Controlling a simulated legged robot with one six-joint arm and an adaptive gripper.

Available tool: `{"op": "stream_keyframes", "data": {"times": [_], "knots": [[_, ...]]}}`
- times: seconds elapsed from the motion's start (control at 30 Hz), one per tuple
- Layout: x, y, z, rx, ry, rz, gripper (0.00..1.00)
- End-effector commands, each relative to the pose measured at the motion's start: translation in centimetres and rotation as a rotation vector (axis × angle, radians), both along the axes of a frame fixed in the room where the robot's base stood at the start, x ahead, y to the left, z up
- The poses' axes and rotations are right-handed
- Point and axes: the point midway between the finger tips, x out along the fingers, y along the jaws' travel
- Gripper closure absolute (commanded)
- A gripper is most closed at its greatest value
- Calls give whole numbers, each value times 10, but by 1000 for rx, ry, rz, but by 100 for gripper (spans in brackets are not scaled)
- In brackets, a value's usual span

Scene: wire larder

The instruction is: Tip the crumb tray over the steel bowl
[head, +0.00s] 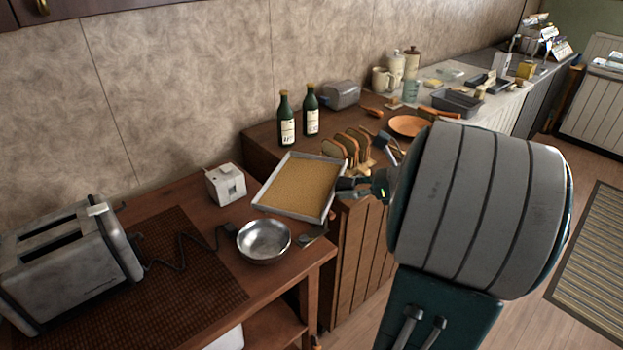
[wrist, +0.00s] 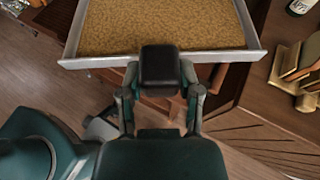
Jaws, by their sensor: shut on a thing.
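The crumb tray (head: 301,187) is a shallow grey metal tray with a layer of golden-brown crumbs in it. It also fills the top of the wrist view (wrist: 165,24). My gripper (head: 346,188) is shut on the tray's near right edge; in the wrist view the gripper (wrist: 160,75) covers the middle of that rim. The tray looks roughly level, in the air near the steel bowl. The steel bowl (head: 264,241) stands on the wooden table, in front and to the left of the tray. Its inside looks empty. The bowl is not seen in the wrist view.
Two bottles (head: 287,120) and a toast rack (head: 352,147) stand on the counter behind.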

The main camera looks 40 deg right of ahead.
Motion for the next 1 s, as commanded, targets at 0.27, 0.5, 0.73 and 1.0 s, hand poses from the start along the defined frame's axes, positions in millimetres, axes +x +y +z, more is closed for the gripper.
{"op": "stream_keyframes", "data": {"times": [0.27, 0.5, 0.73, 1.0], "knots": [[-4, 2, 10, -63, 83, -3, 100], [-1, 8, 12, -130, 199, -6, 100], [1, 11, 4, -148, 231, -7, 100], [1, 11, 2, -152, 236, -7, 100]]}}
